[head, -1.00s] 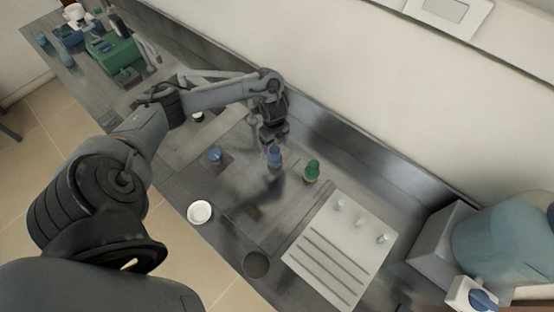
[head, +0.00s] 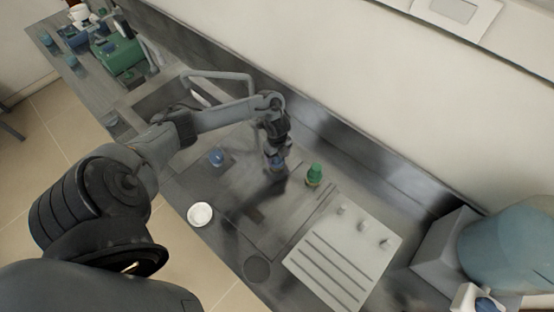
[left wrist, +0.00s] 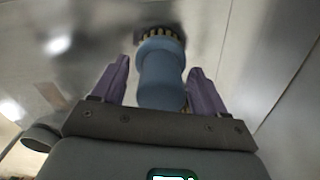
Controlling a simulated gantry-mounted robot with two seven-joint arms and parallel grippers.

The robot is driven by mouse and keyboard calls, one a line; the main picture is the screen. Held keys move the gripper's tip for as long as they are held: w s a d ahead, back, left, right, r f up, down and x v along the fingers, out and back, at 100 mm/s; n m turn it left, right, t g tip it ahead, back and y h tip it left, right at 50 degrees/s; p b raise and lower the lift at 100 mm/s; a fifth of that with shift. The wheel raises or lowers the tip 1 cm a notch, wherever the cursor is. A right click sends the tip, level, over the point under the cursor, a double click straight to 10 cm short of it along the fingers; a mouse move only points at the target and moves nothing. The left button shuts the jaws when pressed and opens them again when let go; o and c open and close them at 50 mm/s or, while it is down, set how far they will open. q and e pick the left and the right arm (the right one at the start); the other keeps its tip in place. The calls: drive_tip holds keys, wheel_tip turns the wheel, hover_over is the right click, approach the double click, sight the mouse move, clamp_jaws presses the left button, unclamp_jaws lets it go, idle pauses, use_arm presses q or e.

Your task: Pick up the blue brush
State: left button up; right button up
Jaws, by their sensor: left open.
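The blue brush (left wrist: 162,75) stands between the two purple fingers of my left gripper (left wrist: 160,85) in the left wrist view, with its bristles at the far end. The fingers are open, with a gap on each side of the brush. In the head view the left gripper (head: 276,158) points down over the blue brush (head: 277,163), which it largely hides. A green brush (head: 314,174) stands on the counter just to the right. My right gripper is not in view.
A white rack with slots and pegs (head: 335,265) lies to the right. A white dish (head: 200,214) and a blue item (head: 217,157) lie to the left. The sink (head: 165,97) is behind my arm, and the wall is close behind the gripper.

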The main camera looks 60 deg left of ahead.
use_arm(q)
drive_tip(key=c, duration=1.3)
drive_tip(key=shift+r, duration=0.1)
wheel_tip(320, 180, up, 10)
drive_tip(key=p, duration=0.2)
drive_tip(key=shift+p, duration=0.3)
drive_tip(key=o, duration=0.5)
drive_tip(key=shift+c, duration=1.1)
drive_tip(key=shift+w+d, duration=0.1)
drive_tip(key=shift+w, duration=0.05)
